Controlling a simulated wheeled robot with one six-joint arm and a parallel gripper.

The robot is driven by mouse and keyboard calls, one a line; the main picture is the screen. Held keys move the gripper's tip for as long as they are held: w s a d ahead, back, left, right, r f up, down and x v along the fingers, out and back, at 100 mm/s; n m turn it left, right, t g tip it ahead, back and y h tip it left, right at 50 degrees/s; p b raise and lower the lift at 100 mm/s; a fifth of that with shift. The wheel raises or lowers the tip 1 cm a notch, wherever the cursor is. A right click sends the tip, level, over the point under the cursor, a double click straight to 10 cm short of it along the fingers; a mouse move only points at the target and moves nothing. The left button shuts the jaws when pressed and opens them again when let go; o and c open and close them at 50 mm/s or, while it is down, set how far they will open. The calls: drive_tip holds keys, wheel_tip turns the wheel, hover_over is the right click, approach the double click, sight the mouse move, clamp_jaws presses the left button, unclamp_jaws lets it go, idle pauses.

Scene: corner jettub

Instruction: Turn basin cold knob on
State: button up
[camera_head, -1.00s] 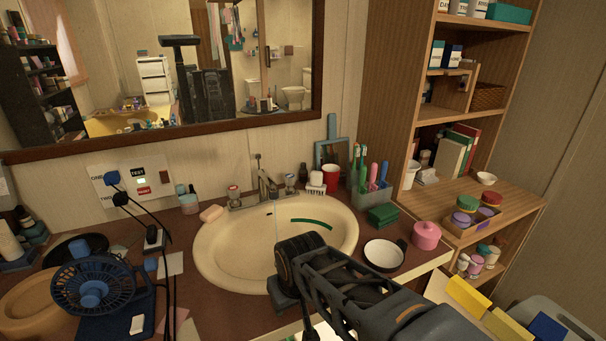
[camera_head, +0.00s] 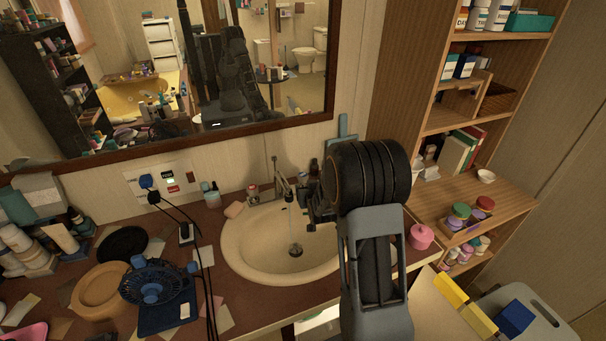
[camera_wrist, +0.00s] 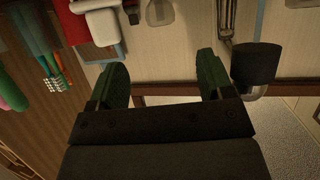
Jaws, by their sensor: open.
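The cream basin (camera_head: 236,262) is set in the brown counter. Its faucet (camera_head: 281,172) stands at the back rim, with a thin pale streak below the spout. The left knob (camera_head: 253,192) shows in the head view. In the wrist view, a clear knob (camera_wrist: 160,12), apparently the right one, sits at the top edge between a white brush (camera_wrist: 103,25) and the faucet (camera_wrist: 228,22). My gripper (camera_wrist: 163,66) is open and empty, its green fingers pointing toward that knob, apart from it. In the head view my arm and gripper (camera_head: 316,206) hide the basin's right rear.
A dark spout end (camera_wrist: 256,64) is close beside my right finger in the wrist view. A red cup (camera_wrist: 72,25) and toothbrushes (camera_wrist: 45,60) stand on the left. A blue fan (camera_head: 152,285) and cables occupy the counter's left; a shelf (camera_head: 490,190) stands right.

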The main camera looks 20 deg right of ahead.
sight(304, 178)
drive_tip(key=x, duration=0.4)
drive_tip(key=p+x, duration=0.1)
drive_tip(key=x, duration=0.4)
drive_tip(key=p+x, duration=0.1)
drive_tip(key=x, duration=0.3)
drive_tip(key=shift+w+r, duration=0.2)
drive_tip(key=shift+w, duration=0.25)
drive_tip(key=shift+c, duration=0.4)
